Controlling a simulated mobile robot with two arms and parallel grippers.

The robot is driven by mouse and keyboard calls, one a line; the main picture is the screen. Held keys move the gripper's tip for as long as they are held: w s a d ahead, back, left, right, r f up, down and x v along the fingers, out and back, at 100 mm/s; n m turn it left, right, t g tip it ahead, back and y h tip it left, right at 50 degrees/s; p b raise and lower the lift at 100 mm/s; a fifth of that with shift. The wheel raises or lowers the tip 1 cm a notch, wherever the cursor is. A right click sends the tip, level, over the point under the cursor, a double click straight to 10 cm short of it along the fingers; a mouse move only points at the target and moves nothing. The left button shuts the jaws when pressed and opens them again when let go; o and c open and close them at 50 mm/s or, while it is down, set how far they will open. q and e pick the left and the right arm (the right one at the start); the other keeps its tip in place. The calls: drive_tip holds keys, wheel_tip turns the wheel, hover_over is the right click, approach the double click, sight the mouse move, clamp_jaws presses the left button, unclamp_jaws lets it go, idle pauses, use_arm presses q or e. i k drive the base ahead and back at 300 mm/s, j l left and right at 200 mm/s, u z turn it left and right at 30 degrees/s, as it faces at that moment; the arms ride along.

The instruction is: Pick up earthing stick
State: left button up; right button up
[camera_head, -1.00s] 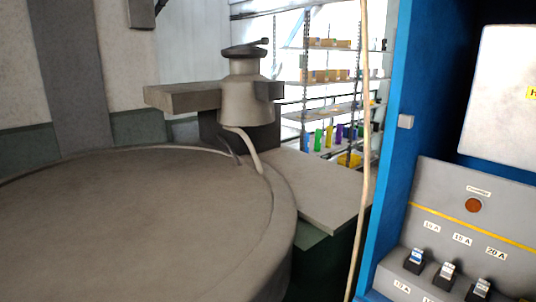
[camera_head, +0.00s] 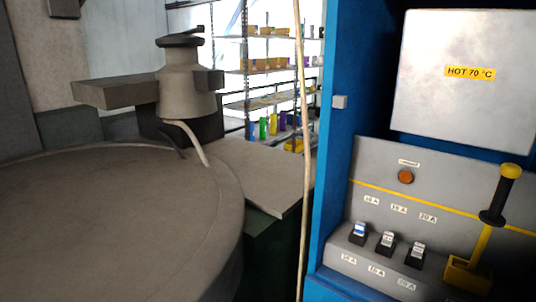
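A yellow stick (camera_head: 484,246) with a black grip and a round black guard stands nearly upright, leaning slightly right, in a yellow block-shaped holder (camera_head: 466,277). It looks like the earthing stick. It is at the lower right of the head view, in front of a grey panel inside a blue cabinet. Its whole grip is visible and nothing touches it. Neither of my grippers is in the head view.
The blue cabinet (camera_head: 333,180) has a side edge left of the stick. Its grey panel (camera_head: 440,185) carries several small switches on a ledge. A white box (camera_head: 440,110) is labelled HOT 70 °C. A thin tan pole or cord (camera_head: 303,150) hangs beside it. A large round grey top (camera_head: 110,220) fills the left.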

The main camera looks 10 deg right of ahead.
sight(492, 217)
drive_tip(key=z, duration=1.75)
drive_tip(key=i+j, duration=0.2)
drive_tip(key=j, duration=0.15)
drive_tip(key=i+j, duration=0.2)
drive_tip(key=j, duration=0.2)
